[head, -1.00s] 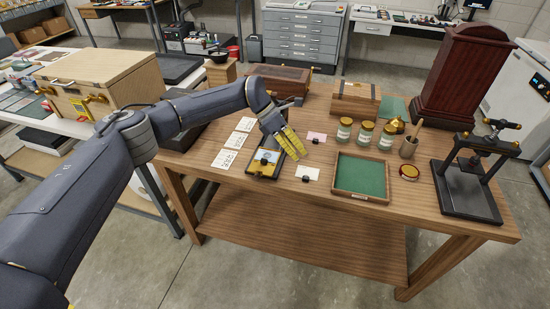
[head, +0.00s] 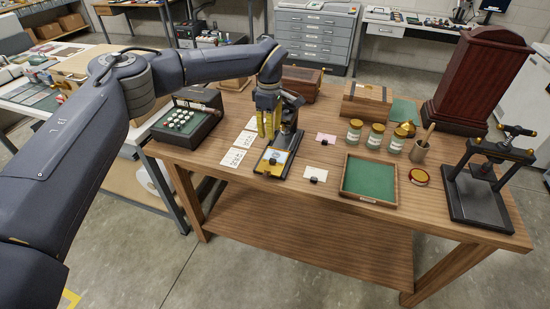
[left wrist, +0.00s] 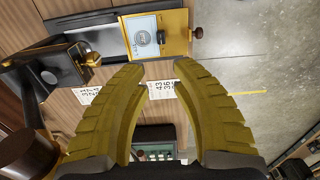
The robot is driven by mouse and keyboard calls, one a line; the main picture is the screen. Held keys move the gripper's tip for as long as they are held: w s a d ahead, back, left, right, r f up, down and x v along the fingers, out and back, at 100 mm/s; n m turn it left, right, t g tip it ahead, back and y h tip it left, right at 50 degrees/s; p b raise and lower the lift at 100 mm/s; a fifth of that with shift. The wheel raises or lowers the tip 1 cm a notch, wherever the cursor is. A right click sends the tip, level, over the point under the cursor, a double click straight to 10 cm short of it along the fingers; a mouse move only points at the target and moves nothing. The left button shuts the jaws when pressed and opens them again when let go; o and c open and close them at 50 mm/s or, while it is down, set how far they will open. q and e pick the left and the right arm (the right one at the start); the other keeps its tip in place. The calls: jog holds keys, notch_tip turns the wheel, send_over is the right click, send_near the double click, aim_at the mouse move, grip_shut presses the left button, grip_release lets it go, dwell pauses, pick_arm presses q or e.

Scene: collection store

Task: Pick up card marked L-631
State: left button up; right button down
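White cards with dark marks lie in a row on the wooden table (head: 330,212): a near card (head: 232,160), a middle card (head: 243,140) and a far card (head: 251,124). Their print is too small to read surely, so I cannot tell which is L-631. My left gripper (head: 266,132) points down beside the cards' right side, above the table. In the left wrist view its yellow fingers (left wrist: 160,72) are apart and empty. One card (left wrist: 160,90) shows between the fingertips, farther off. Another card (left wrist: 86,95) is partly hidden by the left finger. My right gripper is out of view.
A black stand with a yellow-and-blue plate (head: 273,162) stands right of the cards, close to my gripper. A dark keyed machine (head: 186,120) stands left of them.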

pick_arm(q)
send_over(270, 159)
notch_tip(270, 159, down, 8)
jog(key=shift+w+d+r, duration=0.1)
jog(key=shift+w+r, duration=0.05)
jog(key=shift+r, duration=0.1)
jog(key=shift+f, duration=2.6)
jog(key=shift+o, duration=0.2)
grip_shut()
